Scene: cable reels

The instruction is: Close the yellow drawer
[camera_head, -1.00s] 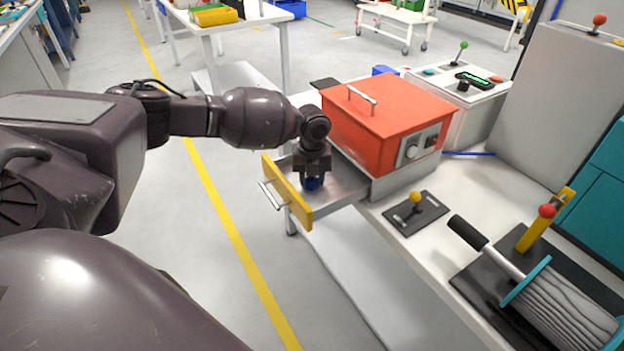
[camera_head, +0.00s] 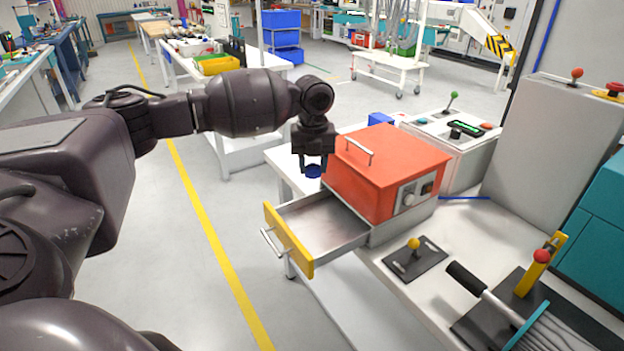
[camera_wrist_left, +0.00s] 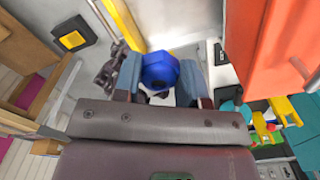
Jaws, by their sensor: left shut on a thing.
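The yellow drawer (camera_head: 287,240) is pulled out from under the red box (camera_head: 388,170), with its yellow front and metal handle (camera_head: 272,243) facing left. Its metal inside looks empty. My left gripper (camera_head: 313,163) is above the back edge of the drawer, beside the red box, pointing down and clear of the drawer. It is shut on a small blue part (camera_head: 313,172). In the left wrist view the blue part (camera_wrist_left: 160,72) sits between the two fingers, and the yellow front (camera_wrist_left: 120,24) shows at the top. My right gripper is not in view.
A yellow-knobbed lever plate (camera_head: 414,255) and a cable reel (camera_head: 540,330) lie on the bench right of the drawer. A control box (camera_head: 455,135) stands behind the red box. The floor left of the drawer is clear.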

